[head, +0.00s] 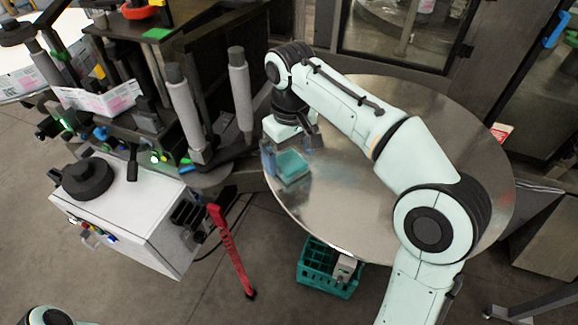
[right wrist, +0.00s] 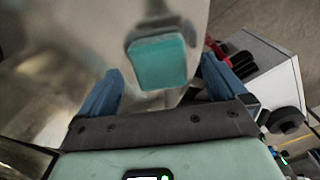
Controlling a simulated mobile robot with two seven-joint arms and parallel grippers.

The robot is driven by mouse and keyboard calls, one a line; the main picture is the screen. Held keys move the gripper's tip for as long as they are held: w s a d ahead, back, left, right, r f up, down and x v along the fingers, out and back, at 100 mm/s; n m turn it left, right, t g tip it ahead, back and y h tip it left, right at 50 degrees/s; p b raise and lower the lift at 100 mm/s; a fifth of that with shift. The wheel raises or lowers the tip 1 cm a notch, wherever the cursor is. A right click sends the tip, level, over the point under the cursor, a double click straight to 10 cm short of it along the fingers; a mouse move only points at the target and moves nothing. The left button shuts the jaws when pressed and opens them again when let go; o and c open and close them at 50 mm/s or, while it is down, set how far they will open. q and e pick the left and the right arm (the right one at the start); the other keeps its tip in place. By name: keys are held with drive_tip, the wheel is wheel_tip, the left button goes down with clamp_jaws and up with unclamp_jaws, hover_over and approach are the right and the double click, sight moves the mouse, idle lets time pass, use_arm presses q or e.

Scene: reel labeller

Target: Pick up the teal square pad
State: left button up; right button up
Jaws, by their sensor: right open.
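The teal square pad (head: 292,167) lies on the round metal table near its left edge. It also shows in the right wrist view (right wrist: 159,62), at upper centre between the blue fingers. My right gripper (head: 289,157) is over the pad with its blue fingers spread, one to either side. In the right wrist view the open fingers (right wrist: 162,75) are apart from the pad, with bare gaps on both sides. Nothing is held. My left gripper does not show.
The round metal table (head: 420,115) is otherwise bare. A white cabinet (head: 125,215) and a labelling machine with grey rollers (head: 185,110) stand left of it. A red handle (head: 231,250) and a green crate (head: 325,268) are below the table edge.

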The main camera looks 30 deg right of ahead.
sight(291, 163)
drive_tip(key=f, duration=0.3)
drive_tip(key=shift+s, duration=0.25)
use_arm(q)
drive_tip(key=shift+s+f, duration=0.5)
use_arm(e)
drive_tip(key=shift+w, duration=0.1)
drive_tip(key=c, duration=1)
drive_tip(key=shift+r, duration=0.15)
drive_tip(key=shift+c, duration=0.2)
wheel_tip(291, 163, up, 10)
drive_tip(key=shift+w+f+p, duration=0.1)
drive_tip(key=shift+w+p, duration=0.05)
drive_tip(key=shift+p, duration=1.1)
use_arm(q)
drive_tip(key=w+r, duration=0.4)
